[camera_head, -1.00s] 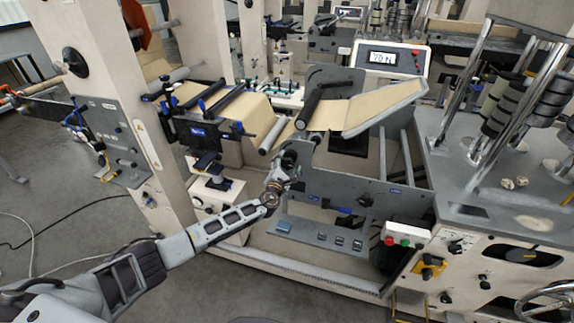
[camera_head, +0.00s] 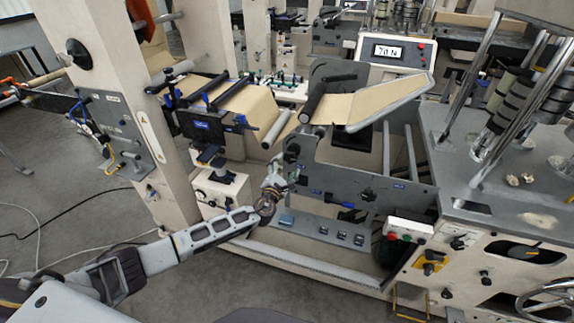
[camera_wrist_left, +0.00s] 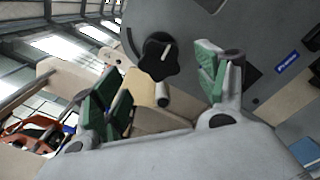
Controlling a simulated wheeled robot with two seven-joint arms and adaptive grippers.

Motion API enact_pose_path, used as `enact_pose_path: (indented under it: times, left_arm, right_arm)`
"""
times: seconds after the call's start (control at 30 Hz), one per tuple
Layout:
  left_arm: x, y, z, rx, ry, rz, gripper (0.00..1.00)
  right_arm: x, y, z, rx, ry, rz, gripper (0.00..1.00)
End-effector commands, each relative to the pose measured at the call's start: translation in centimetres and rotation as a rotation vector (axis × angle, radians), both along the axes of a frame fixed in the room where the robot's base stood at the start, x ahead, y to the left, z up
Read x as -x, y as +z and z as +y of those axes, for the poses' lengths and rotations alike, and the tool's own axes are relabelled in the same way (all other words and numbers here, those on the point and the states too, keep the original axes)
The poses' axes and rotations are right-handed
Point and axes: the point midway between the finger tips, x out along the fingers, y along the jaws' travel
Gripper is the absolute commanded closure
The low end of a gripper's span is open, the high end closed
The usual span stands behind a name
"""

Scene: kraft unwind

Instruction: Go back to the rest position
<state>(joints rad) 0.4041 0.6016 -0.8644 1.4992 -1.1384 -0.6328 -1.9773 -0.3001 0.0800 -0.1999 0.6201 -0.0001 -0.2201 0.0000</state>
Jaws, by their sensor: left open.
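My left arm comes in from the lower left in the head view. Its gripper (camera_head: 291,158) is small there, in front of the grey side plate (camera_head: 345,180) of the unwind machine. In the left wrist view the left gripper (camera_wrist_left: 163,92) has its two green-padded fingers wide apart, with nothing between them. A black star-shaped knob (camera_wrist_left: 160,56) on the grey plate shows beyond and between the fingers; I see no contact with it. The right gripper is not in view.
A brown paper web (camera_head: 385,98) runs over rollers above the plate. A display (camera_head: 397,50) reads 70 N. A button box (camera_head: 409,228) and a grey panel with several switches (camera_head: 322,229) sit low. A beige column (camera_head: 115,75) stands left; floor at lower left is open.

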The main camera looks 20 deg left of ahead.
Motion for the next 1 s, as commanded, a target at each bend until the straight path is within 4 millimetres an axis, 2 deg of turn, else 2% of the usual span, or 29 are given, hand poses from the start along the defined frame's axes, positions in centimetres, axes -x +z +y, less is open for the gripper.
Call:
enact_pose_path:
  times: [0.2,0.73,1.0]
  left_arm:
    - [0.86,0.04,-0.03,0.000,-0.001,0.000,0.27]
    - [0.85,0.02,-0.03,0.011,-0.001,0.001,0.27]
    - [0.85,-0.02,-0.11,0.154,-0.004,0.006,0.27]
  right_arm:
    - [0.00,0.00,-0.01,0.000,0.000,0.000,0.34]
    - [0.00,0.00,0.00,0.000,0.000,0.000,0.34]
    - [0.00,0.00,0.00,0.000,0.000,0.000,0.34]
